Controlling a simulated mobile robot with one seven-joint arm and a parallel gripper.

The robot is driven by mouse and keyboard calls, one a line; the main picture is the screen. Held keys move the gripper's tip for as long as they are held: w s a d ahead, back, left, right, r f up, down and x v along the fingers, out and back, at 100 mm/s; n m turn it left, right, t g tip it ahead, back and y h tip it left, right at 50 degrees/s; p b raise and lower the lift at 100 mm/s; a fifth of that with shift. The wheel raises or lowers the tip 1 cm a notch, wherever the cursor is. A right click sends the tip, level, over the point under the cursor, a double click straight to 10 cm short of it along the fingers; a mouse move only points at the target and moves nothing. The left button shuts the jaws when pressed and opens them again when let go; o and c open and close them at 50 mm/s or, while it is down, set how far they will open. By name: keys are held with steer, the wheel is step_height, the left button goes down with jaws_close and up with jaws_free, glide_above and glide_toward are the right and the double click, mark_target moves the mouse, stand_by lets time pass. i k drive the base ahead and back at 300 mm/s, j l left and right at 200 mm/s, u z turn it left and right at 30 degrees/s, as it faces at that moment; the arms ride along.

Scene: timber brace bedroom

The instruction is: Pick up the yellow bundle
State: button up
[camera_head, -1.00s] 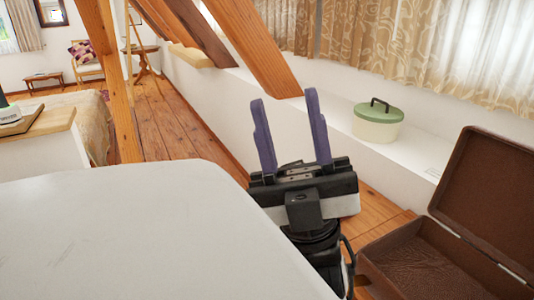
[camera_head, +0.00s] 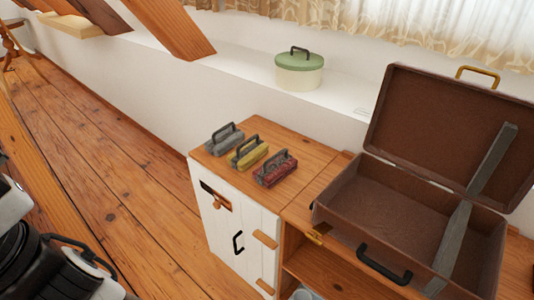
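The yellow bundle (camera_head: 249,154) has a dark handle on top and lies on a wooden cabinet top (camera_head: 300,146). It sits between a grey bundle (camera_head: 224,138) on its left and a red bundle (camera_head: 275,169) on its right, both with similar handles. Part of my arm shows at the lower left edge, well away from the cabinet. My gripper's fingers are outside the view now.
An open brown suitcase (camera_head: 345,187) with a grey bar across it stands right of the bundles. A green-lidded pot (camera_head: 299,72) sits on the white ledge (camera_head: 232,54) behind. The cabinet's white door (camera_head: 224,228) faces the open wooden floor (camera_head: 110,180).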

mark_target(247, 155)
steer(key=u, duration=0.2)
steer(key=i+j+z, duration=0.1)
steer(key=i, duration=0.3)
steer(key=i+j+z, duration=0.1)
steer(key=i+j, duration=0.2)
steer(key=i+j+z, duration=0.1)
steer(key=i, duration=0.35)
steer(key=j, duration=0.1)
